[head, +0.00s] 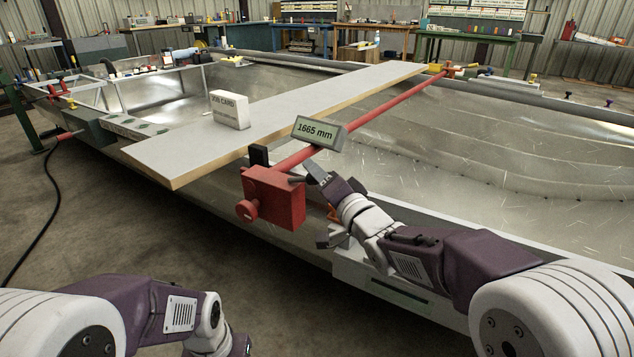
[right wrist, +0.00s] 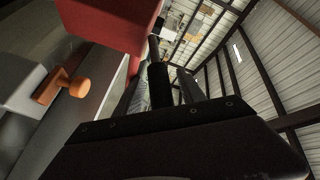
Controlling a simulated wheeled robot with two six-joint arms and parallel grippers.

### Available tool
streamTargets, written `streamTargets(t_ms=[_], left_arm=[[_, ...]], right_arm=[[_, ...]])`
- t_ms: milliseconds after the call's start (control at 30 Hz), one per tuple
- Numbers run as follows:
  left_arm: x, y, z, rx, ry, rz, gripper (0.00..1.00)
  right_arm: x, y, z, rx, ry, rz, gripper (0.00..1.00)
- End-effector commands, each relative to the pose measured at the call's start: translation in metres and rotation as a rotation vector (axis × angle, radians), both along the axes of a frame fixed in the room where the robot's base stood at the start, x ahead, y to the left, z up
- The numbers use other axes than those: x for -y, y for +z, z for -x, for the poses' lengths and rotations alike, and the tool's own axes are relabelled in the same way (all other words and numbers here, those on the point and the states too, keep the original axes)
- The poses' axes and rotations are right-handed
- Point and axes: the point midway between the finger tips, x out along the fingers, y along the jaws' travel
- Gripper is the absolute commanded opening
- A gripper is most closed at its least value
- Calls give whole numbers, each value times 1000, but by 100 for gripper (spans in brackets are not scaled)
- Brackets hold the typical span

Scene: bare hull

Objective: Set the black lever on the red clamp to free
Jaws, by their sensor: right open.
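The red clamp (head: 275,197) sits on the near edge of the metal hull, its long red bar running to the far right. A small display on the bar reads 1665 mm. The black lever (head: 297,180) is a short dark rod at the clamp body's right side. My right gripper (head: 322,205) is open beside the clamp, one finger close to the lever; I cannot tell whether they touch. In the right wrist view, the clamp's red body (right wrist: 110,22) is at the top, and a black rod (right wrist: 158,85), likely the lever, stands before the gripper. My left gripper is outside the view.
A pale plank (head: 190,150) lies across the hull behind the clamp, with a white job card block (head: 229,110) on it. An orange knob (right wrist: 78,87) shows near the hull edge in the right wrist view. Benches stand far back.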

Motion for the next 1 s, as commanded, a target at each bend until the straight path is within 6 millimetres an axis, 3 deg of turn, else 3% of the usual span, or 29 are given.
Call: streamTargets(t_ms=[133, 367, 567, 1000], left_arm=[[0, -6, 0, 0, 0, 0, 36], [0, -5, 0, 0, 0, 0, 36], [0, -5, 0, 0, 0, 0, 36], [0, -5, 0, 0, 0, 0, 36]], right_arm=[[-6, -1, -10, 0, 0, 0, 47], [-6, 0, -12, -1, -1, 0, 47], [-6, 0, -12, -1, -1, 0, 0], [-6, 0, -11, 0, -1, 1, 0]])
